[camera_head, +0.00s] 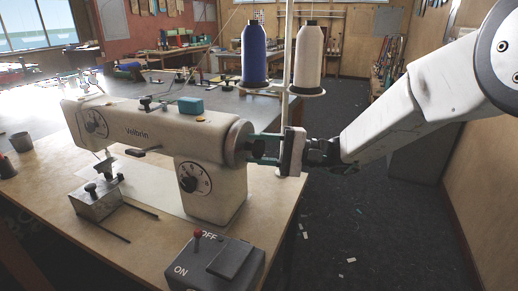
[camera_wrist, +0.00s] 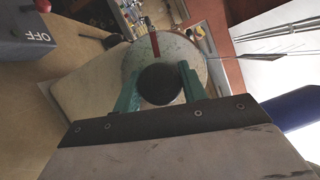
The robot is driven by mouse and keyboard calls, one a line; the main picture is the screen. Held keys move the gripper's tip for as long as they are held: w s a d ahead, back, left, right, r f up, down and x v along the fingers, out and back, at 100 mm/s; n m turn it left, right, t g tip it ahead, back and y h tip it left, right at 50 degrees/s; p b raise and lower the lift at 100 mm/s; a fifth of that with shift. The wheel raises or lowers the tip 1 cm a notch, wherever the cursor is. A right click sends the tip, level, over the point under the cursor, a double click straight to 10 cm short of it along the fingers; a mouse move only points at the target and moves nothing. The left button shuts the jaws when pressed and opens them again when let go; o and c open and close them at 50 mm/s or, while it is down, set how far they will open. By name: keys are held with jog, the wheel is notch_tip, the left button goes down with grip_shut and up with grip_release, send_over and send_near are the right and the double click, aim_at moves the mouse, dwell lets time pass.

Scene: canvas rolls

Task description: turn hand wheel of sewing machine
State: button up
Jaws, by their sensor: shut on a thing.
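The white sewing machine (camera_head: 150,130) stands on a wooden table. Its hand wheel (camera_head: 236,143) is at the right end of the machine and shows a black round knob (camera_wrist: 161,84) at its centre in the wrist view. The pale wheel face (camera_wrist: 185,52) carries a red mark (camera_wrist: 154,45), which points up in the wrist view. My gripper (camera_head: 262,148) reaches in from the right, with its two green fingers on either side of the black knob. It is shut on the knob. The finger contact also shows in the wrist view (camera_wrist: 160,85).
A control box (camera_head: 215,265) with ON and OFF labels and a red-topped lever stands at the front. A blue thread spool (camera_head: 254,54) and a white one (camera_head: 309,53) stand on a post behind my gripper. The floor (camera_head: 350,230) on the right is mostly open, with small scraps.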

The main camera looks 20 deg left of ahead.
jog(key=m+y, duration=0.1)
jog(key=m, duration=0.4)
jog(key=shift+t+y, duration=0.3)
jog(key=shift+y, duration=0.1)
jog(key=shift+m+t+y, duration=0.4)
jog(key=shift+m+t, duration=0.2)
jog(key=shift+m, duration=0.85)
jog(key=shift+m+t+y, duration=0.4)
jog(key=shift+m+t, duration=0.2)
jog(key=shift+m, duration=0.85)
jog(key=o, duration=1)
jog(key=shift+c, duration=0.2)
jog(key=s+v, duration=0.1)
jog(key=v, duration=0.6)
jog(key=shift+w+d+f, duration=0.15)
jog(key=shift+w+d, duration=0.2)
jog(key=shift+w, duration=0.2)
